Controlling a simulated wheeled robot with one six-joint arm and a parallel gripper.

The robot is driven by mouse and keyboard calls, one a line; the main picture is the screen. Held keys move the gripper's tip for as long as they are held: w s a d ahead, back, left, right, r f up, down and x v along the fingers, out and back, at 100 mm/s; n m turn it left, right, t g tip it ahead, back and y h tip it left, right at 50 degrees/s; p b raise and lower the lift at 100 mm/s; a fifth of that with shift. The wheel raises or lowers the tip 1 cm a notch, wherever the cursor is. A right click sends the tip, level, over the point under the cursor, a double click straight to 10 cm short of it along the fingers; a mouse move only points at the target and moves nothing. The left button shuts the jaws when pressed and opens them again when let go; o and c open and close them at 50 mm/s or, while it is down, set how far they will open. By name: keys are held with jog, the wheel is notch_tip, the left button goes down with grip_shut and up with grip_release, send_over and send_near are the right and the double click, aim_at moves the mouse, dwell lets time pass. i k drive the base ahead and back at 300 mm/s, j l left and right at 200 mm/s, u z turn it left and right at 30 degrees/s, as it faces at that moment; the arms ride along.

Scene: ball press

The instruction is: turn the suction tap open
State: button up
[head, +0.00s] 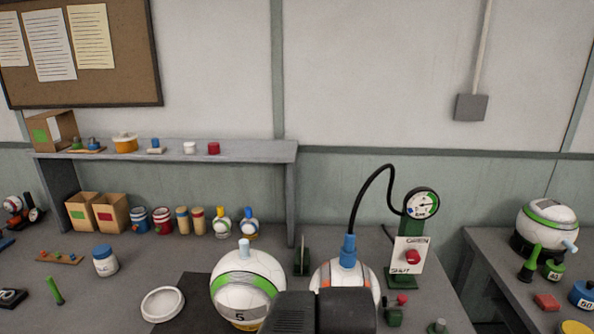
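The suction tap is a red knob (412,257) on a white plate (403,268), with lettering at its top and "SHUT" at its lower left. It is too small to tell which way the knob points. The plate is on a green stand below a round gauge (422,204). A black hose (368,190) runs from the gauge area to a blue fitting (348,251) on a white and orange ball (332,276). A dark blocky part of my arm (346,311) covers this ball's lower part, left of and below the tap. My fingertips are hidden.
A white and green ball (246,271) marked 5 stands left of my arm. A white ring (163,304) lies further left. Small red and green parts (394,311) stand below the tap plate. A shelf (225,152) is behind. A second bench (490,262) is at right, past a gap.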

aim_at(413, 257)
jog(key=z, duration=1.1)
jog(key=i+j+z, duration=0.15)
jog(key=z, duration=0.15)
jog(key=j+z, duration=0.3)
jog(key=i, duration=0.05)
